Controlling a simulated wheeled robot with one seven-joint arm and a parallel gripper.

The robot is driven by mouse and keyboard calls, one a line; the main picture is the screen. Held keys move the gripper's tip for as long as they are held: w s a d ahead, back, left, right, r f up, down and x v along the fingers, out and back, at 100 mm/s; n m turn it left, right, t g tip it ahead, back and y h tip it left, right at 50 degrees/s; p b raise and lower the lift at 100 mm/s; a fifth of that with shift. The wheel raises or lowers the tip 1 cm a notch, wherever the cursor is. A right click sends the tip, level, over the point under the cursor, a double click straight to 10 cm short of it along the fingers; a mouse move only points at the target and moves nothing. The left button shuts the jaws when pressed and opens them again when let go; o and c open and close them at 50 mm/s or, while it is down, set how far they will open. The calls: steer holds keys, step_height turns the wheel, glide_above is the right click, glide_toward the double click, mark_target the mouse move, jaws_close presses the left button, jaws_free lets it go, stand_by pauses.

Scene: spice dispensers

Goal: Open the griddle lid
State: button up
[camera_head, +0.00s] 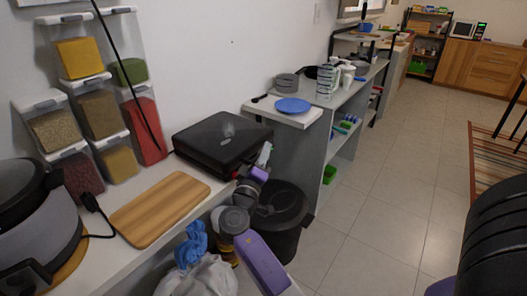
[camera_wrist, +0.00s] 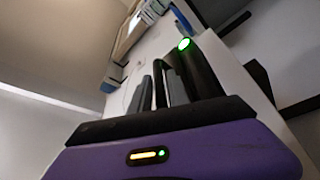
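The griddle (camera_head: 218,138) is a black, box-shaped appliance on the white counter, with its lid down. My gripper (camera_head: 265,154) is at the griddle's front right side, close to its edge. I cannot tell whether it touches the lid. In the wrist view, my purple gripper body fills the bottom, and dark upright shapes (camera_wrist: 160,88) rise from it, probably the fingers. A black part with a green light (camera_wrist: 184,44) stands beside them; I cannot tell whether it belongs to the griddle. The finger gap is unclear.
A wooden board (camera_head: 160,208) lies left of the griddle. A black bin (camera_head: 280,212) and a white bag (camera_head: 205,278) stand below the counter front. A blue plate (camera_head: 293,105) sits beyond. Tiled floor is open at right.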

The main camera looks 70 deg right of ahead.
steer(key=shift+d, duration=0.25)
jaws_close()
stand_by(1.4)
